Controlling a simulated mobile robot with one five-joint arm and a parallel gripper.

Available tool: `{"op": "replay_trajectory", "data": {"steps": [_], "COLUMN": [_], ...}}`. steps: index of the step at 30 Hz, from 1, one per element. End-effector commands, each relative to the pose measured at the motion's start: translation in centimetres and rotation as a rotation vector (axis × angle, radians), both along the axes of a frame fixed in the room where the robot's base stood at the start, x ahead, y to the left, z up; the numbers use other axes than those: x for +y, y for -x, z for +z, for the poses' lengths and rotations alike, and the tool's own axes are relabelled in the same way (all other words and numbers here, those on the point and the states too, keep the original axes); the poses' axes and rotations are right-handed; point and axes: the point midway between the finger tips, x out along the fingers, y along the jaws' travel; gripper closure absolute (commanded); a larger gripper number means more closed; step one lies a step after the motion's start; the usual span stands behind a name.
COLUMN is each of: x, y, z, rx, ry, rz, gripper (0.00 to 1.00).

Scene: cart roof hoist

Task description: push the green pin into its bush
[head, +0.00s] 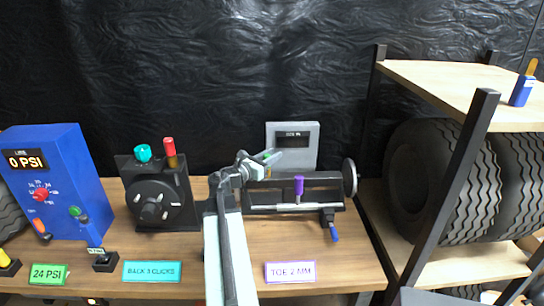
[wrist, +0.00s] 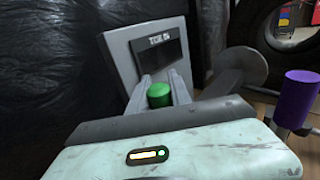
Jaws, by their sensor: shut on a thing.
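My gripper (head: 272,158) is at the left end of the dark toe rig, in front of the grey display box (head: 308,134). It is shut on the green pin (wrist: 159,95), whose rounded green top shows between the two grey fingers in the wrist view. In the head view only a small bit of green (head: 267,155) shows at the fingers. A small tan patch, perhaps the bush (head: 267,173), shows just below the fingers. Whether the pin is in it or above it, I cannot tell; the pin's lower part is hidden.
A purple pin (head: 299,186) stands upright on the toe rig (head: 262,198), right of my gripper. A round disc (head: 350,178) is at the rig's right end. The dark unit with teal and red tops (head: 155,203) stands left. A tyre shelf (head: 467,87) is at right.

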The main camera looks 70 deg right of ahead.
Motion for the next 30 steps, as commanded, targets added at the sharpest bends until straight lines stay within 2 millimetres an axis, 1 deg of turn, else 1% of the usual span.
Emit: {"op": "replay_trajectory", "data": {"steps": [1,2,3,4,14,17,21,24,27,30], "x": [0.0,0.0,0.0,0.0,0.2,1.4,4.1,5.7,6.8,7.2], "y": [0.0,0.0,0.0,0.0,-0.1,-0.5,-1.7,-2.5,-2.9,-3.2], "z": [-0.3,-0.1,-0.1,-0.1,-0.1,-0.1,-0.1,-0.1,-0.1,-0.1], "rx": [0.000,0.000,0.000,0.000,0.000,0.000,0.000,0.000,0.000,0.000], "ry": [0.000,0.000,0.000,0.000,0.000,0.000,0.000,0.000,0.000,0.000], "rz": [0.000,0.000,0.000,0.000,0.000,0.001,0.003,0.003,0.001,0.001], "gripper": [1.00,0.67,0.56,0.50,0.50,0.50,0.50,0.50,0.50,0.50]}}
